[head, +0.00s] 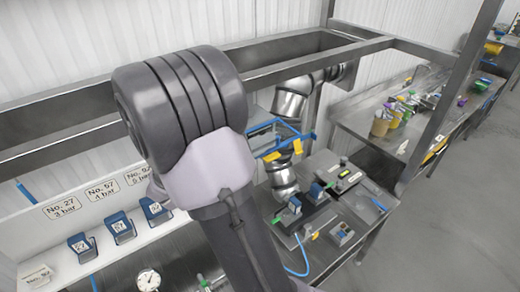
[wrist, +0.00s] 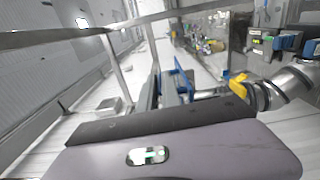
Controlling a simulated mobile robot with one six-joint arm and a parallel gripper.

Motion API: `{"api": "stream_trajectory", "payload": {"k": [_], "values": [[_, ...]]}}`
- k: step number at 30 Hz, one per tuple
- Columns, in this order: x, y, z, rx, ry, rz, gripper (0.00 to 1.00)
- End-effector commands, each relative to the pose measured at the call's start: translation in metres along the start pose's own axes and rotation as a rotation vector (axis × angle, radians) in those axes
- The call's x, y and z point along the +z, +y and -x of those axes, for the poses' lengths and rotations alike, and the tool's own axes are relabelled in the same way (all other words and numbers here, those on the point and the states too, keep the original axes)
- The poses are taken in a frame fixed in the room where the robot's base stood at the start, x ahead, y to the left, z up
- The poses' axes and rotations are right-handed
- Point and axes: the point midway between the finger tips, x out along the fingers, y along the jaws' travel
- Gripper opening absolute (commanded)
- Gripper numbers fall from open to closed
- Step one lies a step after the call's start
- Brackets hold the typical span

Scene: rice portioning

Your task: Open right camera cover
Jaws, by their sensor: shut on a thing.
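In the head view my dark grey and lavender arm fills the middle. In the wrist view a smooth lavender-grey housing with a dark edge and a small green-lit slot fills the bottom, and no fingertips show. I cannot pick out the right camera cover with certainty. A blue frame (head: 275,135) with yellow pieces (head: 271,157) stands just right of my arm. The blue frame (wrist: 184,79) and a yellow piece (wrist: 238,85) also show in the wrist view.
Silver rounded joints (head: 290,105) stand by the blue frame. A bench (head: 335,258) with blue-topped devices lies below them. Steel beams (head: 345,53) cross above. Labelled blue boxes (head: 122,228) and a gauge (head: 148,280) are at left. The floor (head: 455,215) at right is clear.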

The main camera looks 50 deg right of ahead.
Motion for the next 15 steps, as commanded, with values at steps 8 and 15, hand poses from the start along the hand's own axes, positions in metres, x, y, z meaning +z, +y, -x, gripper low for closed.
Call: {"api": "stream_trajectory", "payload": {"k": [8,15], "values": [[-0.01,0.022,-0.004,0.0,0.0,-0.004,0.0],[-0.017,0.033,-0.004,0.0,0.001,-0.003,0.0]]}}
